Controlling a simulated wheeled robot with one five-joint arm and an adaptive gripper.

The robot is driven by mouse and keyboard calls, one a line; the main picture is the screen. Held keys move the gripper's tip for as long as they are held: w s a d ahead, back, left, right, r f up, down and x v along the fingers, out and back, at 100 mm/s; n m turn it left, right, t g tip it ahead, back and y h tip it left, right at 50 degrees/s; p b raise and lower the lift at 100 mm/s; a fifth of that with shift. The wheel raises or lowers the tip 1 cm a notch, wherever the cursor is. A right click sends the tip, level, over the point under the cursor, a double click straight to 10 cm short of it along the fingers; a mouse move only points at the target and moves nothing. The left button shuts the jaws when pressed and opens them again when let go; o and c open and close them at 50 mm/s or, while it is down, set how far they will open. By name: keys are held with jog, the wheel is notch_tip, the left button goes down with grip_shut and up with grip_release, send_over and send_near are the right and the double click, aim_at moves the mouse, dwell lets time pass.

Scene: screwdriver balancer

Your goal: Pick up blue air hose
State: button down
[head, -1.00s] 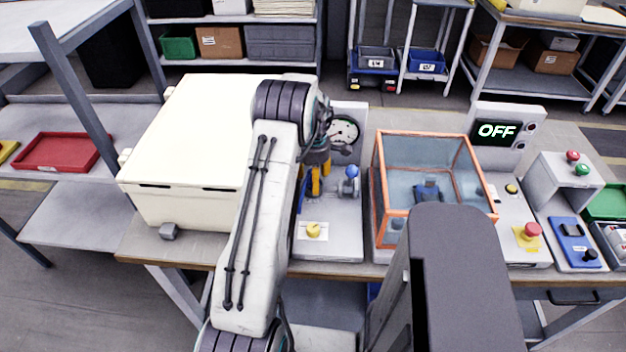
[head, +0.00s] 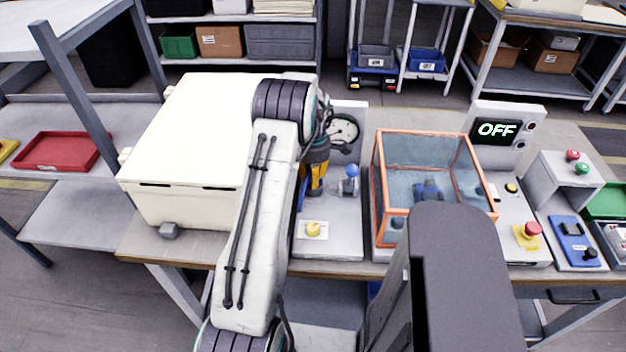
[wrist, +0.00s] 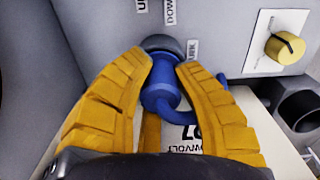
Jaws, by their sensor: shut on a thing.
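The blue air hose (wrist: 161,90) shows in the wrist view as a blue cylindrical end with a curved blue part at its right. It sits between the yellow fingers of my gripper (wrist: 160,85), which are shut on it. Its upper end meets a dark round fitting (wrist: 162,43) on the grey panel; I cannot tell whether it is attached there. In the head view, my gripper (head: 316,180) points down at the left side of the grey gauge station, and the arm hides most of the hose.
The gauge station (head: 340,230) has a yellow knob (head: 313,230) and a blue-topped valve (head: 351,172). A cream case (head: 195,140) stands close at the left. An orange-framed clear box (head: 435,150) stands at the right, with an OFF display (head: 497,130) beyond it.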

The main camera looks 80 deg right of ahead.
notch_tip(320, 180, up, 10)
jog(key=shift+b, duration=0.5)
dwell(0.3)
